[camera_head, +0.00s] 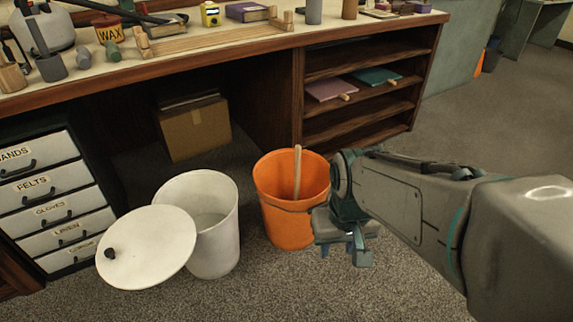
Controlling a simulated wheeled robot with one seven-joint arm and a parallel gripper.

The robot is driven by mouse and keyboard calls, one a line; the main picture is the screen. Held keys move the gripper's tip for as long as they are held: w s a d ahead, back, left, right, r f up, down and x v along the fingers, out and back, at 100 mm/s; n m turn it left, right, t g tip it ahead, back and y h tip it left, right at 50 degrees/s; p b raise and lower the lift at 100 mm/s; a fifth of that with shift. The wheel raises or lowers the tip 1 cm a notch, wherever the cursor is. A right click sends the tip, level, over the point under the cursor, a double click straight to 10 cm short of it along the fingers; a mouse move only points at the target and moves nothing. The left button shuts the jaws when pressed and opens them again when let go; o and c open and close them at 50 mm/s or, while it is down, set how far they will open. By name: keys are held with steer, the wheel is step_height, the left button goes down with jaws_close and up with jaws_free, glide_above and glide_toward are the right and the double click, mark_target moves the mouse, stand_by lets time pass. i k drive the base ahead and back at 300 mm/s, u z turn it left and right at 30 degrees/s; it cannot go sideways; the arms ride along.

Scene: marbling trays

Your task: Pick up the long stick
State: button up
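A long wooden stick (297,172) stands upright, leaning slightly, in an orange bucket (285,232) on the carpet. Its top end rises above the bucket's rim, and its lower end is hidden inside. My gripper (357,259) is to the right of the bucket and lower than the stick's top, pointing downward. It overlaps the bucket's right edge in the picture. It is apart from the stick.
A white bin (222,240) with its lid (150,250) leaning on it stands left of the bucket. The workbench (240,47) with tools runs behind, above a cardboard box (195,130) and shelves (365,62). Labelled drawers (45,190) are at left.

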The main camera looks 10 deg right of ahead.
mark_target(298, 148)
steer(key=z, duration=0.25)
steer(key=i, duration=1.1)
steer(key=z, duration=0.1)
